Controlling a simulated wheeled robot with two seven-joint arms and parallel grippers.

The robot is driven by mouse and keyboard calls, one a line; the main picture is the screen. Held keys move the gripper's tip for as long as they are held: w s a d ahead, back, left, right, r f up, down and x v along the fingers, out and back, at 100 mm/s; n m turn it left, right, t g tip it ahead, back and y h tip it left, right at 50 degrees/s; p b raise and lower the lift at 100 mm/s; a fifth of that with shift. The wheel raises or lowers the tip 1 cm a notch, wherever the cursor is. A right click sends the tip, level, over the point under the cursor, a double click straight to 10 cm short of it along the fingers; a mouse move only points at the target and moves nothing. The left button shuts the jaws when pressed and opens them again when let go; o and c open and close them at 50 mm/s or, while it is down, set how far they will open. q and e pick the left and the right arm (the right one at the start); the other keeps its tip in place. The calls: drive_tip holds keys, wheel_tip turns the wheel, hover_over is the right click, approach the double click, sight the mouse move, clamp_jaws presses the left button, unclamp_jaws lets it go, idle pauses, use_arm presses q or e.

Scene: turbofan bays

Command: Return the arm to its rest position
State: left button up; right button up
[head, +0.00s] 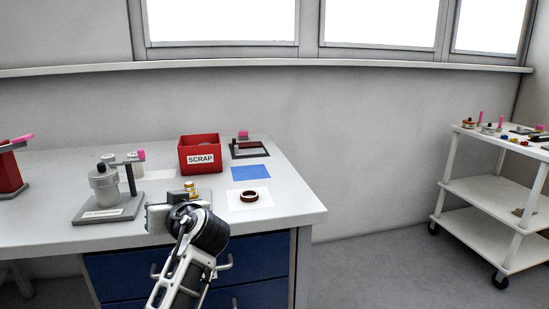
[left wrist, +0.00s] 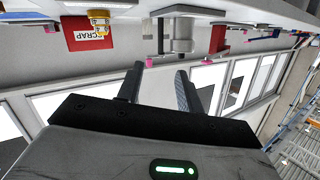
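My left arm rises from the bottom of the head view, bent over the front edge of the bench. Its gripper (head: 168,214) is at the bench's front edge, its fingers hard to make out there. In the left wrist view, which is upside down, the two dark fingers of my left gripper (left wrist: 160,70) stand apart with nothing between them. My right gripper is in neither view.
The bench (head: 290,203) carries a red SCRAP bin (head: 199,155), a grey canister fixture (head: 105,187), a brass fitting (head: 190,188), a blue mat (head: 250,173) and a dark ring (head: 249,196). A white cart (head: 490,190) stands right; the floor between is clear.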

use_arm(q)
drive_tip(key=s+d+f+m+h+p, duration=0.1)
drive_tip(key=s+f+m+h, duration=0.1)
drive_tip(key=s+f, duration=0.3)
drive_tip(key=s+d+f+m+h, duration=0.2)
drive_tip(key=f+h, duration=0.1)
drive_tip(key=f, duration=0.5)
drive_tip(key=s+d+f+m+h+p, duration=0.1)
drive_tip(key=s+f+m+h, duration=0.1)
drive_tip(key=s+f, duration=0.3)
drive_tip(key=s+d+f+m+h, duration=0.1)
drive_tip(key=s+d+f+h, duration=0.1)
drive_tip(key=s, duration=0.7)
drive_tip(key=s+d+f+h+p, duration=0.1)
drive_tip(key=s+d+f+h, duration=0.2)
drive_tip(key=s, duration=0.7)
drive_tip(key=shift+f+m+g+h, duration=0.2)
drive_tip(key=shift+m+g+h, duration=0.2)
drive_tip(key=shift+h, duration=0.6)
drive_tip(key=shift+s+d, duration=0.1)
